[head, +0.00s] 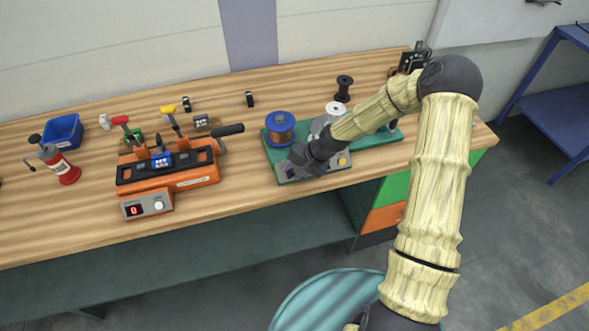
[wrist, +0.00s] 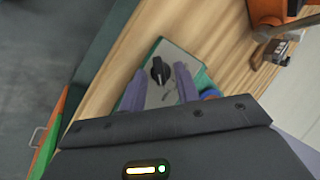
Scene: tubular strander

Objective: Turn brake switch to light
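The brake switch is a black rotary knob (wrist: 158,71) on a grey panel (wrist: 180,58) at the edge of the green strander base (wrist: 202,78). In the wrist view it shows between my two fingertips. In the head view my gripper (head: 297,162) is over the left front of the machine's panel (head: 325,167) and hides the knob. My gripper (wrist: 160,76) is open, with a finger on each side of the knob. Whether the fingers touch it cannot be told. A thin dark mark like a key or lead shows beside the knob.
A blue spool (head: 280,126) stands on the machine behind my gripper. A yellow button (head: 342,161) is right of it. An orange device (head: 168,170) with levers stands to the left. A black spool (head: 344,88) is behind. The table front edge is close.

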